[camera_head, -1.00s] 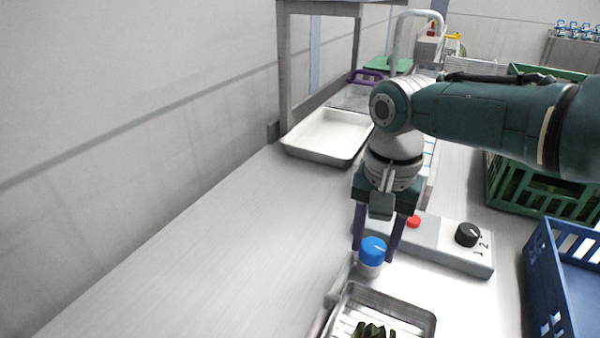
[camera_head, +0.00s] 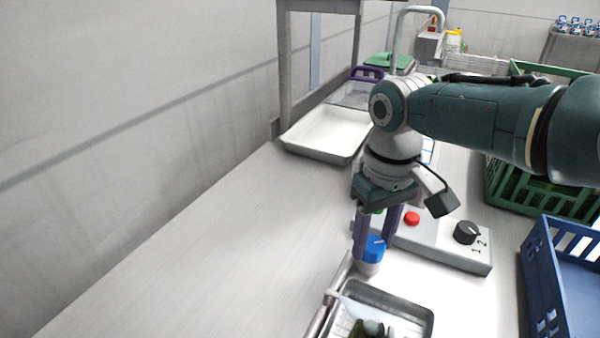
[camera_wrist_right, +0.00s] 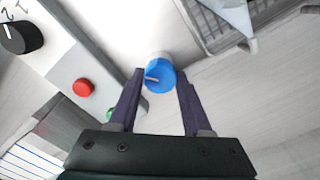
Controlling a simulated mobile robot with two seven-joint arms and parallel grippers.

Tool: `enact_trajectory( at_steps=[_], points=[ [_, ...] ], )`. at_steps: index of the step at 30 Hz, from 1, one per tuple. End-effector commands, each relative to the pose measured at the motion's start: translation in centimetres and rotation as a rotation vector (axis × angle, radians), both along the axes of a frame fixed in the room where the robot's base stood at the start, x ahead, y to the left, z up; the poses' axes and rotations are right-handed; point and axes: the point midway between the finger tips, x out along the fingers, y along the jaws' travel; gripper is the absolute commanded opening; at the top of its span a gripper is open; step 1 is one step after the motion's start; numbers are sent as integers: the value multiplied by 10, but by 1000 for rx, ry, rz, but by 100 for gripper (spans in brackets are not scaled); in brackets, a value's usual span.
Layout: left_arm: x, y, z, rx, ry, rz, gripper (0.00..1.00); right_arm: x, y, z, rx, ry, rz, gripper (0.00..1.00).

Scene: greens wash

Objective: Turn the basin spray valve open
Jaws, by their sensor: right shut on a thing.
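The spray valve is a round blue knob (camera_head: 375,248) on a pale base beside the wire-bottomed basin (camera_head: 418,302). In the right wrist view the blue knob (camera_wrist_right: 160,76) has a white pointer line, pointing left. My right gripper (camera_head: 372,246) points down, its purple fingers shut on the knob from both sides. A pale spray (camera_head: 358,310) runs from the spout (camera_head: 332,293) down onto the dark greens (camera_head: 360,327) in the basin. The spray also shows as a pale cone in the wrist view (camera_wrist_right: 236,14). My left gripper is out of view.
Behind the knob is a grey control box with a red button (camera_head: 411,219) and a black dial (camera_head: 466,232). A blue crate (camera_head: 541,285) and a green crate (camera_head: 500,185) stand right. A white tray (camera_head: 325,134) lies farther back. The counter left is clear.

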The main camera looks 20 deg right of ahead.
Motion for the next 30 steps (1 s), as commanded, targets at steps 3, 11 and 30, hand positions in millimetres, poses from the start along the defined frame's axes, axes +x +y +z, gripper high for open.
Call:
enact_trajectory(
  at_steps=[3,11,30],
  points=[
    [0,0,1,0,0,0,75,0,1,1,3,2,53,0],
    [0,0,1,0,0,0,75,0,1,1,2,2,117,0],
    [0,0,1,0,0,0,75,0,1,1,1,0,126,69]
  ],
)
